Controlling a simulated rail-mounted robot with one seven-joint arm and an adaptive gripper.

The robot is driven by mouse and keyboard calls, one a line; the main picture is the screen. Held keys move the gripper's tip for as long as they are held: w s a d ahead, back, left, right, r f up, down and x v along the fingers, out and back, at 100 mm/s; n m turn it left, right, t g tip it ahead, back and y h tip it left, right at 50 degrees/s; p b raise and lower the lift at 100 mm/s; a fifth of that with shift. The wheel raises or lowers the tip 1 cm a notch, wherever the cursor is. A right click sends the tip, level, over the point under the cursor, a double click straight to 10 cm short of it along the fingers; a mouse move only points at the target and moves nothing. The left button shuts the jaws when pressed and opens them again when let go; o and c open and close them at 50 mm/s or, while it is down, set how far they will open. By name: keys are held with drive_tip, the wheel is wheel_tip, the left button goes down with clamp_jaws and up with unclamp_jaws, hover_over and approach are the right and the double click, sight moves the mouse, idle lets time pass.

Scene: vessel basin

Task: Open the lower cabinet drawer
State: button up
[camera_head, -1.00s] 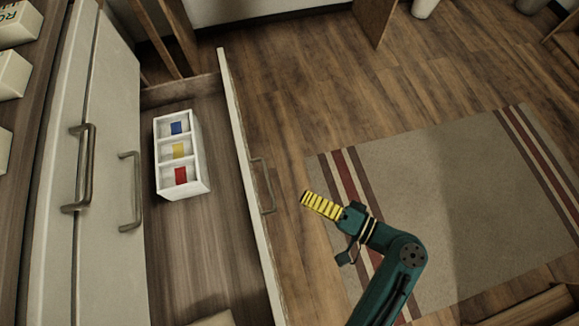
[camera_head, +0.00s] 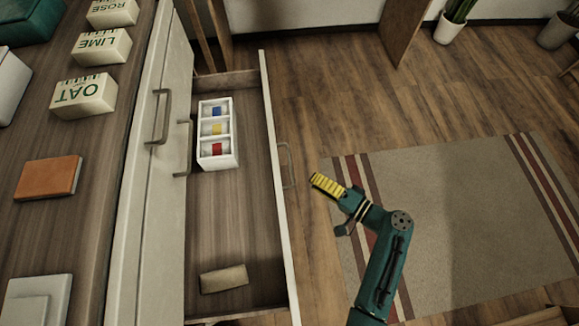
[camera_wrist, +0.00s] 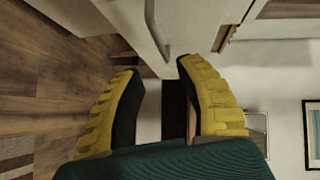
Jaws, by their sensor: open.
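The lower drawer is pulled out from the white cabinet, and its white front panel (camera_head: 277,190) stands well out from the cabinet body. Its grey bar handle (camera_head: 287,165) is on the outer face. My gripper (camera_head: 318,180) is just right of that handle, apart from it in the head view. In the wrist view the two yellow, black-padded fingers (camera_wrist: 155,88) are spread with nothing between them. A metal handle (camera_wrist: 150,18) shows beyond the fingers. Two more handles (camera_head: 160,117) (camera_head: 184,148) are on the closed fronts above.
Inside the drawer are a white three-compartment box (camera_head: 217,133) with blue, yellow and red items and a tan block (camera_head: 224,279). Labelled blocks (camera_head: 84,95) and an orange-brown block (camera_head: 48,177) lie on the countertop. A striped rug (camera_head: 450,215) and open floor lie to the right.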

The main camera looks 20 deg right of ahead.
sight(290, 165)
drive_tip(key=b+x, duration=0.2)
drive_tip(key=x, duration=0.7)
drive_tip(key=shift+w+a+b, duration=0.2)
drive_tip(key=shift+w+b, duration=0.15)
drive_tip(key=shift+s, duration=0.1)
clamp_jaws()
